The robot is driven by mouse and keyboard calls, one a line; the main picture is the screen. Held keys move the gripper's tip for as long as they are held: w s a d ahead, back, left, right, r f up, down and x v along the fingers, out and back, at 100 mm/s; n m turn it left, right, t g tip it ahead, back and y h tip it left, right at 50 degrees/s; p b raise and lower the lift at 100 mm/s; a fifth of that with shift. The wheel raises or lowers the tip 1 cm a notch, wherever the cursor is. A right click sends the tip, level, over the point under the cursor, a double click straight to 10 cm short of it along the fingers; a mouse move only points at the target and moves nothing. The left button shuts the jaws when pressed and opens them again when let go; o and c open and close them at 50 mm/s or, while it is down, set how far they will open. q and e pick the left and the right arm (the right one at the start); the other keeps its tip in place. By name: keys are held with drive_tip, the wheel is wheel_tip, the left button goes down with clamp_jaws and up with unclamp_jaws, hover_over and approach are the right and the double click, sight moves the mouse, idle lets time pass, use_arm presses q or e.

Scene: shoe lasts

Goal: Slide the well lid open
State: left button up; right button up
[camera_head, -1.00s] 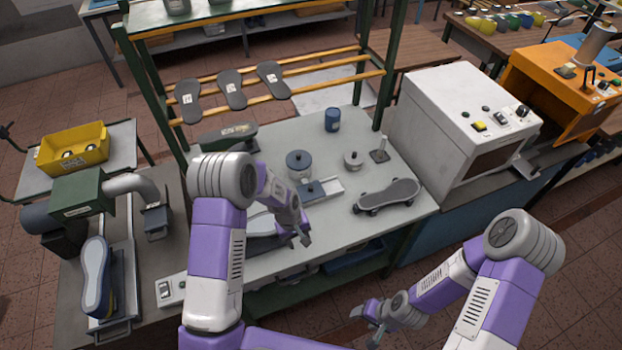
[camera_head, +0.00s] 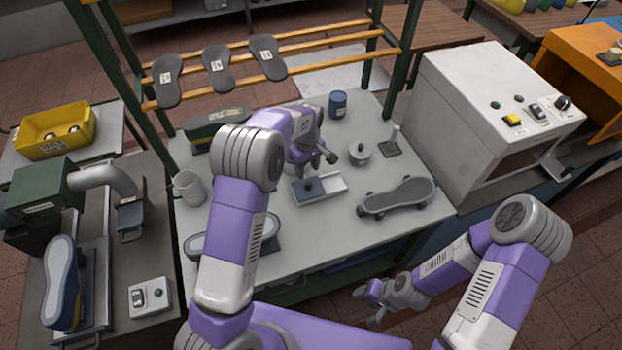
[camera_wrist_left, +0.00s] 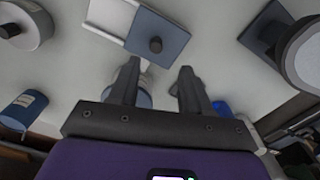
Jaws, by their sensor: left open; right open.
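The well (camera_head: 330,185) is a small white tray on the grey bench. Its blue-grey sliding lid (camera_head: 300,192) with a dark knob covers the left part, leaving the right part uncovered. My left gripper (camera_head: 312,165) is open and empty, pointing down just behind the lid. In the left wrist view the lid (camera_wrist_left: 158,38) and its knob lie beyond the open fingers (camera_wrist_left: 158,75), not touched by them. A round blue-grey pot (camera_wrist_left: 138,92) shows partly behind the fingers there. My right gripper (camera_head: 370,305) is open and empty in front of the bench.
A blue can (camera_head: 338,104) stands at the back and a white mug (camera_head: 188,187) at the left. A white machine (camera_head: 490,120) bounds the right side.

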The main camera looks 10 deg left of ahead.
sight(309, 183)
use_arm(q)
drive_tip(key=shift+w+f, duration=0.5)
drive_tip(key=shift+f, duration=0.15)
drive_tip(key=shift+w+f, duration=0.15)
drive_tip(key=shift+f, duration=0.15)
drive_tip(key=f, duration=0.6)
drive_tip(key=shift+s+f, duration=0.25)
drive_tip(key=shift+s, duration=0.05)
drive_tip(key=shift+c, duration=0.3)
clamp_jaws()
